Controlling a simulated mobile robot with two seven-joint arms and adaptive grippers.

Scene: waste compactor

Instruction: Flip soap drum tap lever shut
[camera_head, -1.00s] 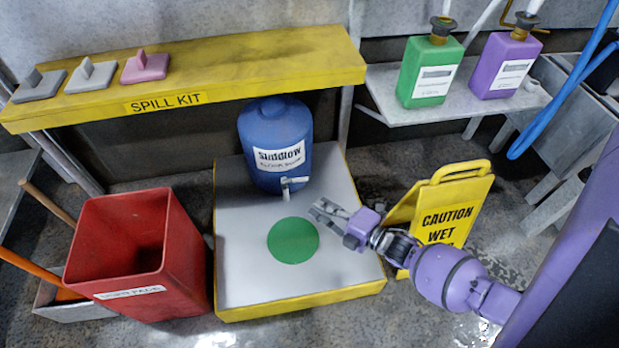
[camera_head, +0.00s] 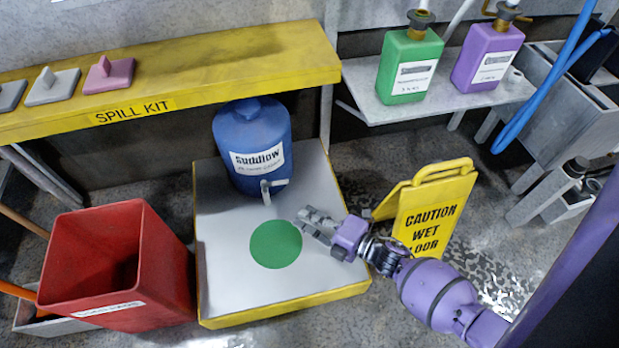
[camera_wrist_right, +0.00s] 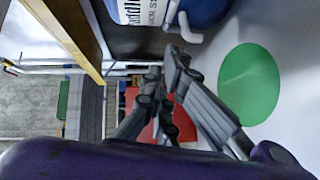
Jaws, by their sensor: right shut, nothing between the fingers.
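The blue soap drum (camera_head: 252,135) stands on a grey platform with a yellow edge. Its small pale tap (camera_head: 266,192) is low on the front, with its lever (camera_head: 279,183) sticking out sideways to the right and the spout pointing down. In the right wrist view the tap (camera_wrist_right: 187,30) shows just beyond my fingertips. My right gripper (camera_head: 306,219) is shut and empty, to the right of the tap and nearer the camera, apart from the lever in the head view. The gripper also shows in the right wrist view (camera_wrist_right: 166,72). My left gripper is not in view.
A green disc (camera_head: 276,244) lies on the platform (camera_head: 220,270) below the tap. A red bin (camera_head: 120,265) stands to the left, a yellow caution sign (camera_head: 432,215) to the right. A yellow spill kit shelf (camera_head: 230,60) runs behind and above the drum.

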